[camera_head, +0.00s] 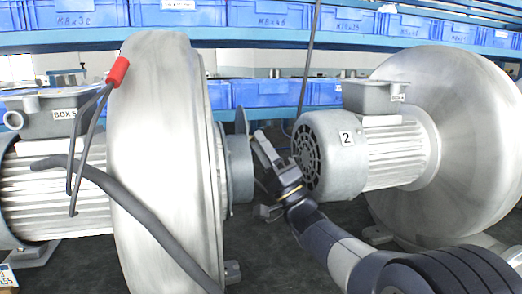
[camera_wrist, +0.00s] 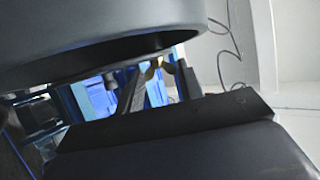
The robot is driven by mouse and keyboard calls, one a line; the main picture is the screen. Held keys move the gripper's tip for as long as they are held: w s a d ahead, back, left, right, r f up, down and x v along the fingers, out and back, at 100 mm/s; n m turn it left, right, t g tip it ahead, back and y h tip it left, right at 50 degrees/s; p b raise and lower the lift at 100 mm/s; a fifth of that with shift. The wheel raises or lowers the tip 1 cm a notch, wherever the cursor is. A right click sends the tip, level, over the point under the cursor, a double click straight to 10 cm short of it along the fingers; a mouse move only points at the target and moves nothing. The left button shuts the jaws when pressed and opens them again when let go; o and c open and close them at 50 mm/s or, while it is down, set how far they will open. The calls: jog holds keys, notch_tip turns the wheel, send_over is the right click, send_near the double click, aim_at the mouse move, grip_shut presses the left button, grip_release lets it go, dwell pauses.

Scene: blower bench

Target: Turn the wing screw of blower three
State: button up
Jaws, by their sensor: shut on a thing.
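The left blower (camera_head: 165,150) has a large pale grey round housing. In the wrist view, the fingers (camera_wrist: 157,86) reach up beneath a dark grey rounded body (camera_wrist: 110,40). A small brass-coloured piece, seemingly the wing screw (camera_wrist: 154,69), shows at the fingertips, and my gripper is shut on it. The screw is mostly hidden in the head view.
A second blower with a motor (camera_head: 335,150) marked 2 stands close to the right of my gripper. Blue bins (camera_head: 270,14) fill the shelves behind.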

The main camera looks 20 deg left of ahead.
jog(key=shift+f, duration=0.1)
jog(key=o, duration=1)
jog(key=v, duration=1)
jog(key=shift+s+d+f+b, duration=0.1)
jog(key=shift+d+f+b, duration=0.2)
jog(key=shift+b, duration=0.1)
jog(key=shift+r, duration=0.1)
jog(key=p+x, duration=0.1)
jog(key=x, duration=1)
jog(key=shift+p, duration=0.3)
jog(key=shift+m, duration=0.3)
